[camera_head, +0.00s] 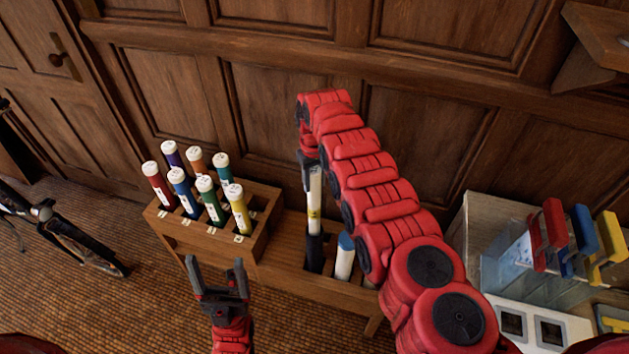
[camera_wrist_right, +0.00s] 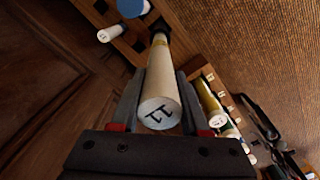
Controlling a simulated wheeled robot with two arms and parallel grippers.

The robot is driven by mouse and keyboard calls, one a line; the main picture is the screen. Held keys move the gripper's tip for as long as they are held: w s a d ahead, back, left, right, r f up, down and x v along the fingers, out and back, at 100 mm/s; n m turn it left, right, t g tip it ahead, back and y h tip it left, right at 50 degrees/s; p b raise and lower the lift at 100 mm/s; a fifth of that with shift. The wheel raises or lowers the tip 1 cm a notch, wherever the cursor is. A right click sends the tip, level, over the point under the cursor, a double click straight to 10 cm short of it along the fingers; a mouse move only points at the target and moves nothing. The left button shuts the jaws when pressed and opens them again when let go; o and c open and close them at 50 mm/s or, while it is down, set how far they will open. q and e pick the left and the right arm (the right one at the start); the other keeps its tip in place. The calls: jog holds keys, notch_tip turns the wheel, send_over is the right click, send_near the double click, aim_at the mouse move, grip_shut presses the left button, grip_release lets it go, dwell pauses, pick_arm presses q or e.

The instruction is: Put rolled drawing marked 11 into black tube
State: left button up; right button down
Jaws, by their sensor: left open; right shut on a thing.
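The rolled drawing (camera_head: 314,196) is white with a yellow band. Its end reads 11 in the right wrist view (camera_wrist_right: 160,113). My right gripper (camera_head: 309,168) is shut on its upper part and holds it nearly upright. The black tube (camera_head: 314,253) stands in the low wooden bench, directly below the roll. The roll's lower end meets the tube's mouth in the head view; I cannot tell how far inside it is. My left gripper (camera_head: 217,264) is open and empty, in front of the bench.
A wooden rack (camera_head: 213,234) at the left holds several coloured rolls with white caps. My right arm hides part of the bench. A clear bin (camera_head: 512,275) stands at right, a bicycle (camera_head: 62,232) at left.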

aim_at(314, 197)
jog(key=shift+f+b, duration=3.2)
jog(key=shift+f, duration=0.3)
jog(key=shift+c, duration=1.6)
grip_release()
